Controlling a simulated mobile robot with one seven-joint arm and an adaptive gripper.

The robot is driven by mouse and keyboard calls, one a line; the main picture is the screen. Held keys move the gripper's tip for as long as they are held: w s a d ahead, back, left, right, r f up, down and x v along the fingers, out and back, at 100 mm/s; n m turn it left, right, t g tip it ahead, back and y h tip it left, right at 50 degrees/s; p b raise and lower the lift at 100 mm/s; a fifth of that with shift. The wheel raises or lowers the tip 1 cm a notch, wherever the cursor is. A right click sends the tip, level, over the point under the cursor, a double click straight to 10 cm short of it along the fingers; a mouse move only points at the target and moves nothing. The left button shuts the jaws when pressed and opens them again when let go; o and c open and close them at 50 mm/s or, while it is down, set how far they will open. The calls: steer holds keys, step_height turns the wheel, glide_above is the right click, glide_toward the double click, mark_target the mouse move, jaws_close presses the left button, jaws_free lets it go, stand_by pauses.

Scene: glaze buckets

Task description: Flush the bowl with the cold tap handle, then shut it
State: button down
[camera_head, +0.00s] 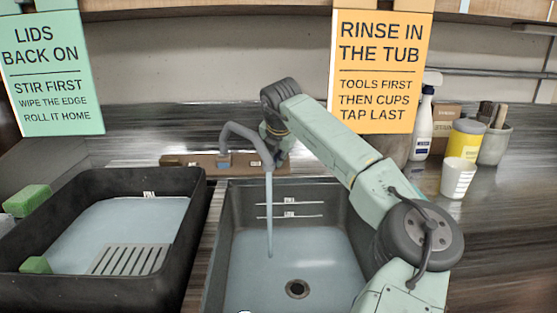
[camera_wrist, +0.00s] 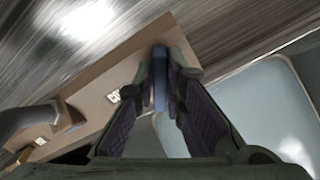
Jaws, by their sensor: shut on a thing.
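The dark sink bowl (camera_head: 228,240) stands in the middle of the head view, with a round drain (camera_head: 297,289) in its pale blue floor. A grey curved spout (camera_head: 245,132) hangs over it, and a stream of water (camera_head: 269,215) falls from it into the bowl. My gripper (camera_head: 277,155) is at the tap block, right of the spout. In the wrist view, my gripper (camera_wrist: 166,72) has its dark pads shut on the blue cold tap handle (camera_wrist: 160,80). The handle stands at one end of the brown tap block (camera_wrist: 90,85) and is partly hidden by the fingers.
A black tub (camera_head: 192,225) with a grey grate (camera_head: 130,260) and green sponges (camera_head: 27,199) stands left of the bowl. A white cup (camera_head: 458,177), spray bottle (camera_head: 424,125), yellow can (camera_head: 465,138) and tool pot (camera_head: 494,145) stand on the right. Signs hang above.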

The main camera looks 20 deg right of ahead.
steer(key=shift+a+n, duration=0.1)
steer(key=shift+n, duration=1.6)
steer(key=c, duration=1.7)
jaws_free()
steer(key=shift+o, duration=0.2)
steer(key=v, duration=1.2)
